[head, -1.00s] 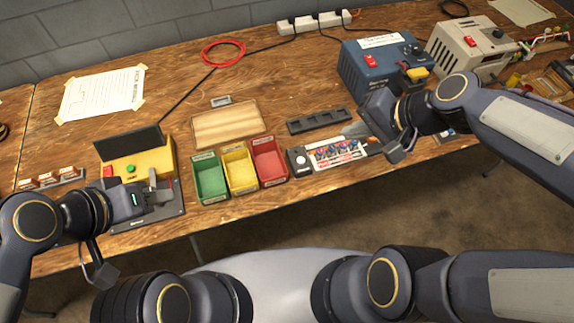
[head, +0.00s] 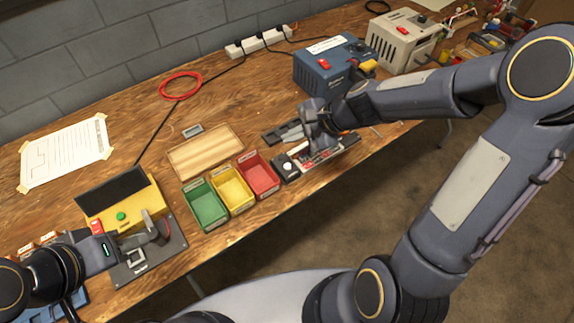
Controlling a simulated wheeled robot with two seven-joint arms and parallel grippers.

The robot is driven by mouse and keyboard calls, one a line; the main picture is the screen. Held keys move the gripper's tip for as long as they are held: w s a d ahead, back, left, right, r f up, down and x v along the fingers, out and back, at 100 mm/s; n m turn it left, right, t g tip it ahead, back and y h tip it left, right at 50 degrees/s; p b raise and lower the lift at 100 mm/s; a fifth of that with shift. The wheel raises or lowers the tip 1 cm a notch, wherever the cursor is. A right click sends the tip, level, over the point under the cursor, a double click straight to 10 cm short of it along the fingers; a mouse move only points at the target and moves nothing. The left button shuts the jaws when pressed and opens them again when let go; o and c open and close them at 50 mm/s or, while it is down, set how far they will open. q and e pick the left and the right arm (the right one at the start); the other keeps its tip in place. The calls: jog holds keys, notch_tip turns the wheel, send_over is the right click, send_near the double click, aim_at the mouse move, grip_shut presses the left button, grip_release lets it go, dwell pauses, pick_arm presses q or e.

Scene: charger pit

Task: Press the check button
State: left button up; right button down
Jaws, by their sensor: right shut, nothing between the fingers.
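A small dark box with a round white button (head: 287,167) stands on the bench, right of the coloured bins. My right gripper (head: 296,150) is shut and empty, with its tips just above and right of that box. I cannot tell whether it touches the button. A printed card (head: 322,158) lies partly hidden under the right hand. A yellow tester (head: 140,200) with a green button (head: 121,216) and a red one stands on a dark plate at the left. My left gripper (head: 128,243) is at the front of this plate; its fingers are unclear.
Green (head: 205,222), yellow and red open bins stand between the tester and the white-button box. A wooden board (head: 205,150) lies behind them. A dark slotted tray (head: 275,135) is partly hidden by my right arm. A blue power unit (head: 330,85) stands behind.

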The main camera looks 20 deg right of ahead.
jog(key=b, duration=0.8)
send_over(292, 168)
jog(key=shift+f, duration=4.4)
jog(key=shift+f, duration=0.1)
jog(key=shift+f+b, duration=0.3)
jog(key=shift+f+b, duration=0.4)
jog(key=shift+b, duration=0.05)
jog(key=shift+r+p, duration=0.75)
jog(key=shift+r, duration=0.05)
notch_tip(292, 168, up, 5)
jog(key=p, duration=0.4)
